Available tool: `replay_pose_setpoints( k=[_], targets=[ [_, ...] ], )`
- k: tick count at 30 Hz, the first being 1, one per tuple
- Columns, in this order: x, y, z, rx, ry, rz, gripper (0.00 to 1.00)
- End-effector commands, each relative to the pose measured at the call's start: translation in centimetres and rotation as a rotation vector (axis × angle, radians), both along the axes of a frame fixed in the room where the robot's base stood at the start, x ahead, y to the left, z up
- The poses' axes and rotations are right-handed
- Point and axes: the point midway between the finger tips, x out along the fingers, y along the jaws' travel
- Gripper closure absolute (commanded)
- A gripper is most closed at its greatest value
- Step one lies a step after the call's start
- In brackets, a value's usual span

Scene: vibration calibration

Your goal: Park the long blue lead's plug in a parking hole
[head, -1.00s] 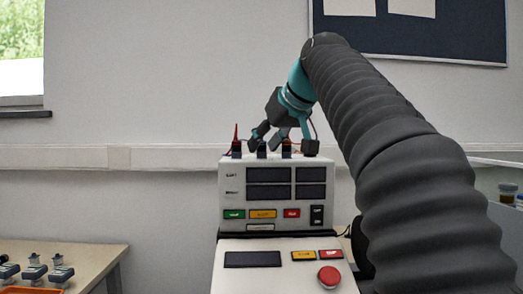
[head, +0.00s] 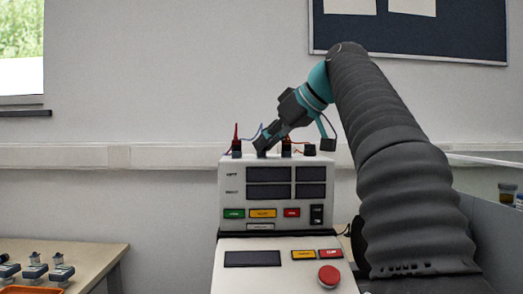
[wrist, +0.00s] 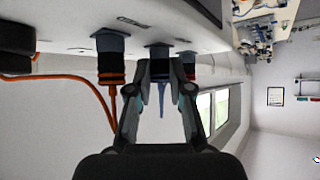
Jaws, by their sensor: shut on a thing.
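My gripper (head: 264,147) is tilted down to the left over the top of the white instrument box (head: 228,190). It is shut on a plug at the middle blue socket (wrist: 158,50) in the wrist view. A thin blue lead tail (wrist: 162,105) shows between the fingers, and a bit of blue lead (head: 254,132) shows in the head view. The plug body is mostly hidden by the fingers (wrist: 158,80). It lines up with the socket, but I cannot tell whether it is seated. No parking hole can be made out.
A plug with an orange lead (wrist: 112,75) stands close on one side in the wrist view, and a red-banded plug (wrist: 189,65) close on the other. A black block (wrist: 16,40) lies beyond the orange lead. A bench (head: 95,258) with small devices is at left.

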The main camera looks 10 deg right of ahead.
Motion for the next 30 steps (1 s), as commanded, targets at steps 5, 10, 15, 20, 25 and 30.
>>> replay_pose_setpoints(
  k=[5,10,15,20,25,30],
  targets=[
    [0.03,-0.04,-0.01,-0.001,-0.001,0.008,1.00],
    [0.14,-0.12,-0.07,-0.001,0.001,0.024,1.00],
    [0.43,-0.30,-0.10,0.001,0.001,0.146,1.00],
    [0.52,-0.44,-0.13,-0.001,-0.001,0.248,1.00],
    [0.69,-0.34,0.22,0.004,-0.006,0.290,1.00],
    [0.61,-0.34,0.16,0.003,-0.007,0.334,1.00]
  ],
)
